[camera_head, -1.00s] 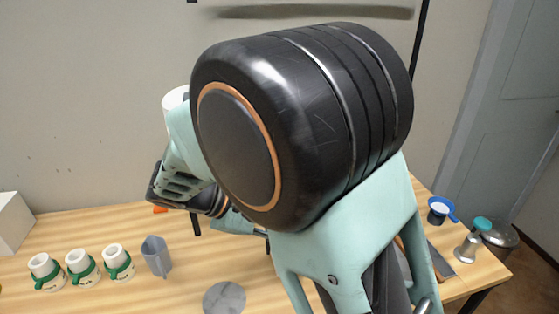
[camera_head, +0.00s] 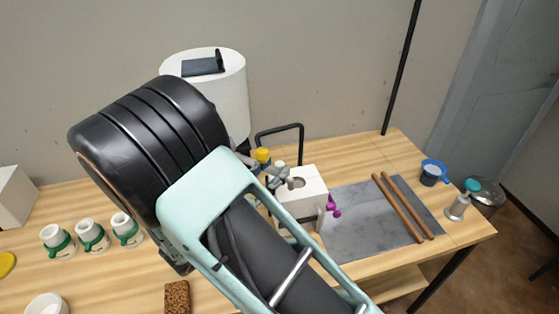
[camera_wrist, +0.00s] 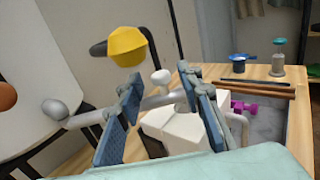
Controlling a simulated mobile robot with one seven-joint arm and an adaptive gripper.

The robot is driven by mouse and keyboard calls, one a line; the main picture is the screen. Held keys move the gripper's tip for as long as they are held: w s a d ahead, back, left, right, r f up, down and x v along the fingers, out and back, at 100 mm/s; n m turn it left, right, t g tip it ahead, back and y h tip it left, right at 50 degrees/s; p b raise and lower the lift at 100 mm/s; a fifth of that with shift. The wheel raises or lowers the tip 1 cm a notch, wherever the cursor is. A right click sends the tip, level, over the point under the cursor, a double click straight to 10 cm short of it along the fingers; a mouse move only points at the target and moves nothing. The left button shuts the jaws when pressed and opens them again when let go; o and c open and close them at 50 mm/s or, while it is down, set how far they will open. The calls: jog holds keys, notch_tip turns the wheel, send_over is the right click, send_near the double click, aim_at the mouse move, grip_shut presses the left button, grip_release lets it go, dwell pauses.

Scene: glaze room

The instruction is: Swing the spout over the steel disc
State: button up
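In the wrist view, a grey tubular spout (camera_wrist: 88,118) with a rounded end runs left to right across my gripper (camera_wrist: 158,82). A yellow cap (camera_wrist: 127,45) and a white knob (camera_wrist: 161,77) show near it. The two blue-padded fingers are apart, with part of the spout between or just beyond them; I cannot tell whether they touch it. In the head view, the yellow cap (camera_head: 262,155) shows beside a white block (camera_head: 304,198), and my arm hides most of the gripper. A round grey patch on the block's top may be the steel disc; I cannot be sure.
A white tank (camera_head: 233,85) stands behind my arm. A grey slab (camera_head: 365,220) with two brown rods (camera_head: 398,210) lies right of the block. Magenta knobs (camera_head: 334,207) are at the block's right side. Several green-banded white cups (camera_head: 91,236) stand at left.

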aim_at(276, 167)
jog(key=shift+x, duration=1.6)
grip_shut()
